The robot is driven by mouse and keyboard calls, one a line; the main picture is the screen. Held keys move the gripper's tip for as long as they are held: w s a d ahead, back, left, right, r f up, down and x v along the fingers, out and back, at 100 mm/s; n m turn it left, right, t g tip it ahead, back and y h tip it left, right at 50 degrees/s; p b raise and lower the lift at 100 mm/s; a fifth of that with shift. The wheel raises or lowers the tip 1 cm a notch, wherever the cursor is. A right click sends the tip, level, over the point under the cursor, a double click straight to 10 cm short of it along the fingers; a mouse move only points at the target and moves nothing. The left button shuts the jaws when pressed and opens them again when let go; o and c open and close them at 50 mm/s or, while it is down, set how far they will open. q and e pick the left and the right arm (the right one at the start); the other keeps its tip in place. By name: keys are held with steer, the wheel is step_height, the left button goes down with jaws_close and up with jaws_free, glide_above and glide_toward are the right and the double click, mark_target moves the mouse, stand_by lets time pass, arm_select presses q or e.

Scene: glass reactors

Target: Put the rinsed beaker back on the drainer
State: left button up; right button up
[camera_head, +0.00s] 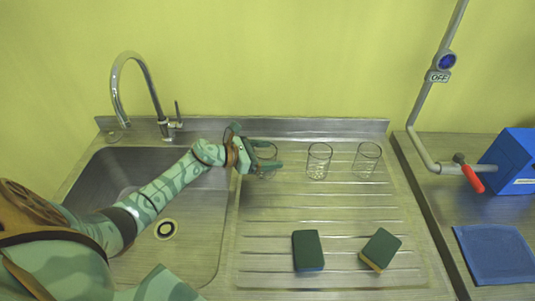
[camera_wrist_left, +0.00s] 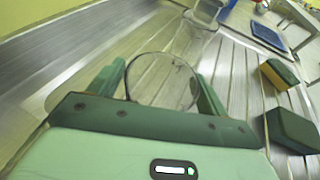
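A clear glass beaker (camera_head: 266,153) is at the left side of the ribbed steel drainer (camera_head: 330,218), near its back edge. My left gripper (camera_head: 271,157) reaches it from the left, one finger on each side of the glass. In the left wrist view the beaker (camera_wrist_left: 162,80) fills the gap between the two green fingers of my gripper (camera_wrist_left: 163,88), so the fingers look closed on it. Whether its base touches the drainer is hard to tell. My right gripper is not in view.
Two more clear beakers (camera_head: 318,162) (camera_head: 367,160) stand to the right on the drainer. Two sponges (camera_head: 308,251) (camera_head: 380,249) lie at its front. The sink (camera_head: 190,235) and tap (camera_head: 148,85) are left. A blue cloth (camera_head: 496,254) and blue box (camera_head: 515,160) are right.

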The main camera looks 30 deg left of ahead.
arm_select(q)
steer(key=shift+r, duration=0.2)
steer(key=v, duration=1.2)
steer(key=shift+p, duration=0.35)
